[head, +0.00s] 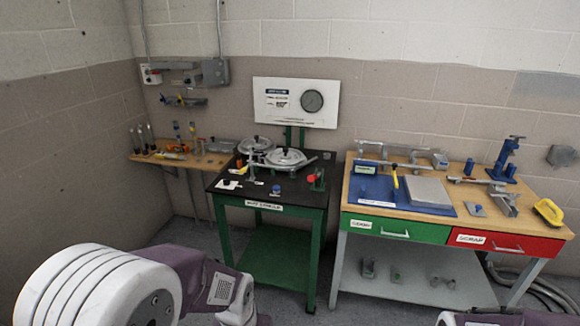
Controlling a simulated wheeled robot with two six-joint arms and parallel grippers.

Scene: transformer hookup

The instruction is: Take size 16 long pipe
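No size marking is readable at this distance, so I cannot tell which part is the size 16 long pipe. Long grey metal pieces (400,150) lie along the back of the right workbench (358,190). Grey pipe-like fittings (185,100) are mounted on the wall at the left. Several dark upright items (145,137) stand on the left wooden shelf (205,160). Parts of my arms show at the bottom left and bottom right edge. Neither of my grippers is in the picture.
A black-topped green table (262,200) with round metal lids (286,157) stands in the middle, below a white gauge panel (296,102). The right bench has a green drawer (397,229), a red drawer (503,245) and a blue vise (507,158). Small fittings sit on its lower shelf.

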